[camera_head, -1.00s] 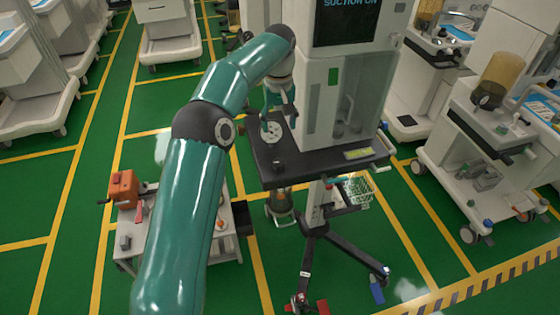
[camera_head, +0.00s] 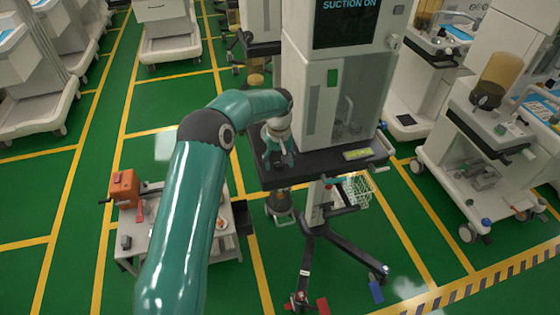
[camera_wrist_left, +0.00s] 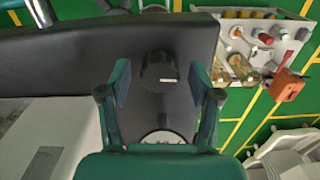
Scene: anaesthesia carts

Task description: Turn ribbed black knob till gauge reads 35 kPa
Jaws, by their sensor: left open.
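The ribbed black knob (camera_wrist_left: 160,71), with a white mark on it, stands on the dark shelf in the left wrist view. My left gripper (camera_head: 279,160) is over the shelf's left end in the head view. In the left wrist view the open left gripper (camera_wrist_left: 160,84) has one finger on each side, with the knob between and slightly beyond the tips. I cannot tell if they touch it. The round white gauge (camera_wrist_left: 162,136) shows only its edge above the gripper body, so its reading is hidden. In the head view my gripper covers the knob and gauge. My right gripper is not in view.
The dark shelf (camera_head: 330,162) belongs to a white suction cart whose screen (camera_head: 348,22) reads "SUCTION ON". A grey trolley with an orange device (camera_head: 124,188) stands left of it. Other carts (camera_head: 497,125) stand at the right. Green floor lies between.

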